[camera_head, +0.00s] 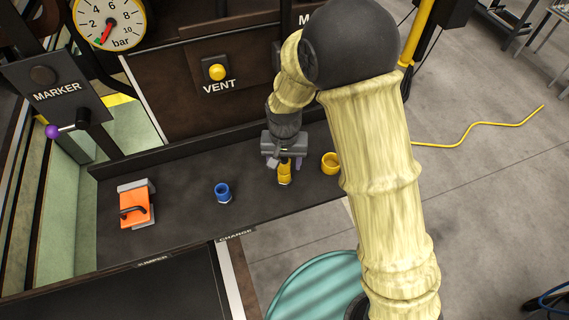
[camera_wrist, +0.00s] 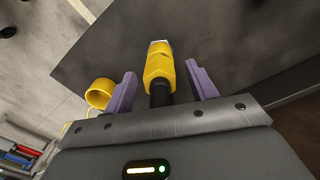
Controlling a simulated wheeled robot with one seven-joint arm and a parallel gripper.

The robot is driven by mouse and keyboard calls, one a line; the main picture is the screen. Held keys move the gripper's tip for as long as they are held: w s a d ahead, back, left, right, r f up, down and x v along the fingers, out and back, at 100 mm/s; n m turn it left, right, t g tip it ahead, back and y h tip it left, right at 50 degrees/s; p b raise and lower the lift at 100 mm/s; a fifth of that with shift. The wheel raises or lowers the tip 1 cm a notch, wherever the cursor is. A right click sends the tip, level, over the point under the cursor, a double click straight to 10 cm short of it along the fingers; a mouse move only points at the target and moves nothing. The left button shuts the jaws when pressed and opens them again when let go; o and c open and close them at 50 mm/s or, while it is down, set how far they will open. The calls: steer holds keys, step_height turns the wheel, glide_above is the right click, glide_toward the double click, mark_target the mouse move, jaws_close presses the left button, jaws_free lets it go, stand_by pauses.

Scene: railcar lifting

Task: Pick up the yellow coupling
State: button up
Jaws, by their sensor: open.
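The yellow coupling (camera_head: 285,174) stands on the dark shelf, with a pale end showing. In the wrist view the yellow coupling (camera_wrist: 158,66) has a black stem at its near end. My gripper (camera_head: 285,162) is over it and open. In the wrist view its purple fingers lie on either side of the coupling, with my gripper (camera_wrist: 161,76) showing a gap on both sides. Whether a finger touches it is not clear in the head view.
A yellow cup-like ring (camera_head: 331,163) stands just right of my gripper; it also shows in the wrist view (camera_wrist: 99,93). A blue coupling (camera_head: 222,193) and an orange block with a black handle (camera_head: 135,207) are to the left. A dark wall with a VENT button (camera_head: 217,72) rises behind.

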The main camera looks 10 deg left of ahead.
jaws_close()
stand_by(0.3)
steer(key=shift+w+r, duration=0.1)
steer(key=shift+a+r, duration=0.1)
steer(key=shift+r, duration=0.1)
step_height(320, 180, up, 9)
steer(key=b, duration=0.3)
steer(key=shift+r, duration=0.25)
